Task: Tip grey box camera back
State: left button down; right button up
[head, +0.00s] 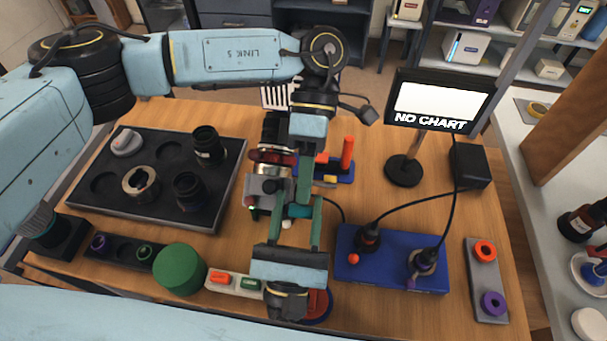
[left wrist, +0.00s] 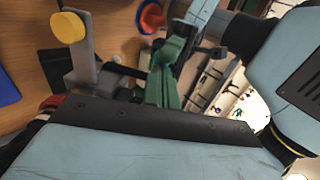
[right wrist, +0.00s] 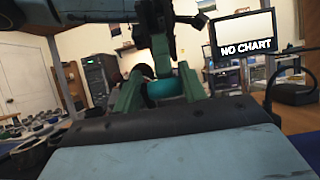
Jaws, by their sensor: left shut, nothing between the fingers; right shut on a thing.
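The grey box camera (head: 268,187) is in the middle of the table in the head view, beside a lens-like body with a dark red ring (head: 270,155). My arms partly hide it. My left gripper (head: 305,190) reaches down from above at its right side, with its green fingers together and empty; they also show in the left wrist view (left wrist: 168,85). My right gripper (head: 298,212) comes from the front. Its fingers are shut on a teal round part (right wrist: 162,88), close to the camera. I cannot tell whether this part belongs to the camera.
A dark tray (head: 215,215) with lens parts lies left. A green cylinder (head: 180,269) stands at the front. A blue box (head: 390,270) with cables lies right, below a NO CHART screen (head: 440,100). A blue stand with a red post (head: 347,153) is just behind my grippers.

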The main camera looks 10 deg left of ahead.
jog(key=shift+d+f, duration=0.25)
jog(key=shift+d, duration=0.05)
